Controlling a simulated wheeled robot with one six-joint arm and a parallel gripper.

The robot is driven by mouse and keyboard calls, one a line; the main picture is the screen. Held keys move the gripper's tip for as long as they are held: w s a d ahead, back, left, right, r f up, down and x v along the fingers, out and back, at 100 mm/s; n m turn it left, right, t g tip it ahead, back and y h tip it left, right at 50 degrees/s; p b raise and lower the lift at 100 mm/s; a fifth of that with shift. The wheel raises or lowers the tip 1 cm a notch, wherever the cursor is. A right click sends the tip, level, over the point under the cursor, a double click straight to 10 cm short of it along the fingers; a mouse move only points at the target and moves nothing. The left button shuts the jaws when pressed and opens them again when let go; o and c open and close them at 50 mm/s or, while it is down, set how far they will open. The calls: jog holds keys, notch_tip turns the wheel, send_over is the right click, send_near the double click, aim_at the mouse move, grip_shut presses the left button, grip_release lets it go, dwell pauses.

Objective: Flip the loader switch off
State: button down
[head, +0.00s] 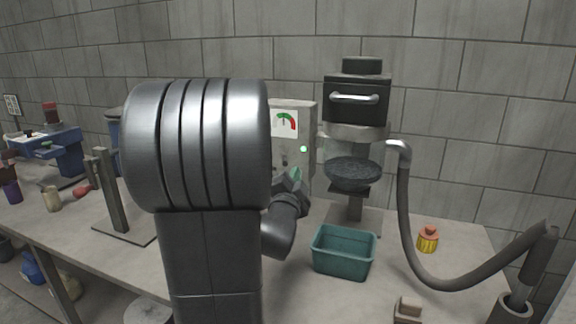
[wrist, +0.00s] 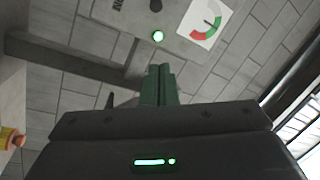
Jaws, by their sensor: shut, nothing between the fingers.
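The grey control box (head: 306,120) stands at the back of the bench, partly hidden behind my arm. Its face bears a green-and-red dial (head: 285,122), a lit green lamp (head: 303,149) and a small dark switch (head: 284,159). In the wrist view the panel is seen tilted, with the lamp (wrist: 158,36), the dial (wrist: 205,20) and a dark switch or knob (wrist: 156,5) at the top edge. My gripper (head: 297,174) is in front of the box's lower part. Its green fingers (wrist: 158,85) are shut and empty, apart from the switch. The switch's position is unclear.
Right of the box stands a black-topped machine (head: 356,100) with a dark bowl (head: 353,174). A teal bin (head: 343,252), a yellow jar with an orange top (head: 428,239) and a thick grey hose (head: 405,210) are to the right. A metal post (head: 112,195) stands left.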

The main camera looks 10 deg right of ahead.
aim_at(285, 160)
jog(key=shift+w, duration=0.1)
jog(key=p+x, duration=0.2)
jog(key=x, duration=0.8)
jog(key=shift+p, duration=0.3)
jog(key=a+f, duration=0.2)
jog(key=a, duration=0.1)
jog(key=shift+w, duration=0.2)
jog(key=shift+a+f, duration=0.15)
jog(key=shift+f, duration=0.05)
jog(key=shift+a, duration=0.15)
